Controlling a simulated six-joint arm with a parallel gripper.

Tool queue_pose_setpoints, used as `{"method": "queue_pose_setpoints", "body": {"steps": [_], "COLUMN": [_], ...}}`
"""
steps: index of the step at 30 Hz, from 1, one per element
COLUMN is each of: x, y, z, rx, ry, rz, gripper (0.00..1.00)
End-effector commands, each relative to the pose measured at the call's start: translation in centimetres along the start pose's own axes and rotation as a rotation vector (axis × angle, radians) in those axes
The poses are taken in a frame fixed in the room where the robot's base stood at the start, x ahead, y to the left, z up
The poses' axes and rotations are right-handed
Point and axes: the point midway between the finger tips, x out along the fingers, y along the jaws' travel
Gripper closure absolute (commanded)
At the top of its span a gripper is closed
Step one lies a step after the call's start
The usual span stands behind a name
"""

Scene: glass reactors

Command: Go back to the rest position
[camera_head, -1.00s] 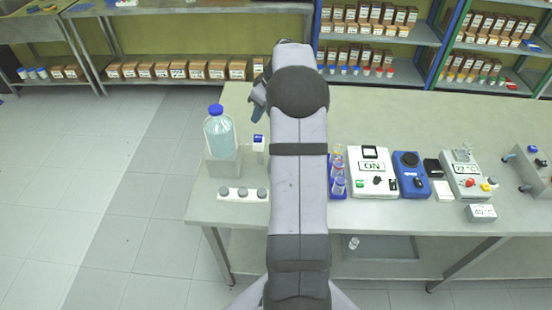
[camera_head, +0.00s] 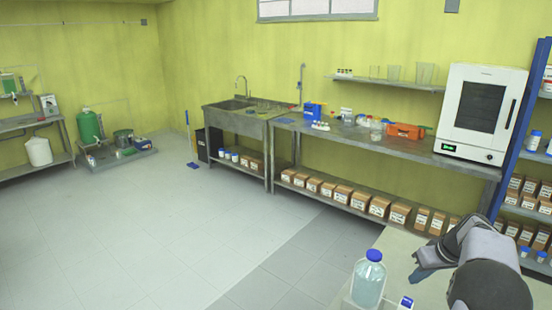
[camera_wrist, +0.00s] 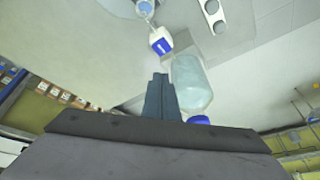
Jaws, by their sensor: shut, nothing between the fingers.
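My gripper (camera_wrist: 160,80) shows in the wrist view with its two dark fingers shut together and nothing between them. In the head view, part of my gripper (camera_head: 424,270) shows at the lower right, above the light bench (camera_head: 395,243). A large clear bottle of pale blue liquid with a blue cap (camera_head: 367,284) stands to its left. In the wrist view, this bottle (camera_wrist: 190,85) appears just right of the fingertips, apart from them. Most of the bench is outside the head view.
A small white container with a blue top (camera_wrist: 160,42) shows beyond the fingertips. A white oven (camera_head: 482,112) and an orange case (camera_head: 404,131) sit on the rear bench. Shelves with boxes stand at right. The floor (camera_head: 170,220) at left is open.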

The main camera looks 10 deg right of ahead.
Motion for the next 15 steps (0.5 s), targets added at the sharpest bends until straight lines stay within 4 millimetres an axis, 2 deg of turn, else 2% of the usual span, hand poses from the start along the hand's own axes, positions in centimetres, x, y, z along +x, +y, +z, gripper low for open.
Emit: {"method": "queue_pose_setpoints", "body": {"steps": [2,5,10,14,15], "x": [0.0,1.3,4.9,5.6,5.5], "y": [0.6,0.7,-1.4,-4.4,-5.7], "z": [0.0,2.0,9.4,15.3,16.9], "rx": [0.109,0.268,0.533,0.676,0.702], "ry": [0.002,-0.036,-0.186,-0.297,-0.331], "rz": [0.024,0.041,0.054,0.080,0.089], "gripper": [1.00,1.00,1.00,1.00,1.00]}}
